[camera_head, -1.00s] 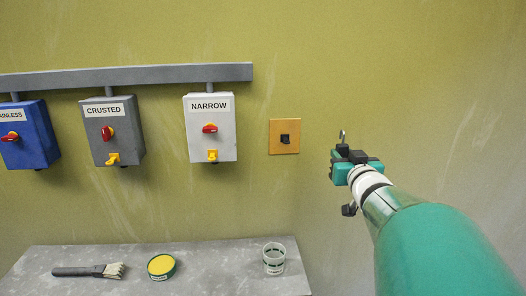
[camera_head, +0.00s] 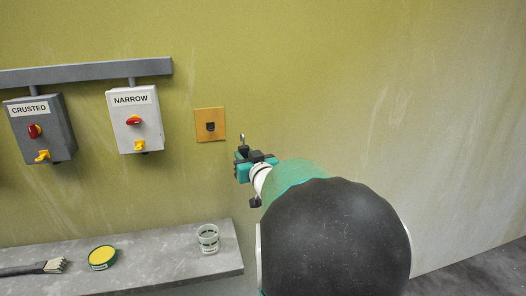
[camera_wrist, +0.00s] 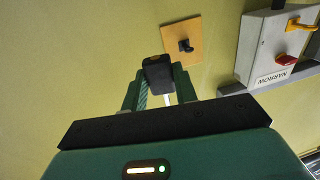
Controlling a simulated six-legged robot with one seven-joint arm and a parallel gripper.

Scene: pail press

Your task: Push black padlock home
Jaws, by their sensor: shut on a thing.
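The black padlock (camera_head: 243,151) is in my gripper (camera_head: 246,158), in front of the wall. Its thin metal shackle sticks up above the jaws in the head view. In the wrist view the black block of the padlock (camera_wrist: 158,73) sits between the fingertips of my gripper (camera_wrist: 157,84), which is shut on it. A tan square plate (camera_head: 202,116) on the wall carries a small black fitting (camera_head: 210,127). In the head view the padlock is right of and a little below this plate, apart from it. The plate also shows beyond the padlock in the wrist view (camera_wrist: 173,33).
A white NARROW box (camera_head: 147,112) and a grey CRUSTED box (camera_head: 56,118) hang from a grey rail (camera_head: 90,74). Below, a grey shelf (camera_head: 150,250) holds a clear cup (camera_head: 208,238), a yellow-topped tin (camera_head: 102,257) and a brush (camera_head: 45,267). Right of the plate the wall is bare.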

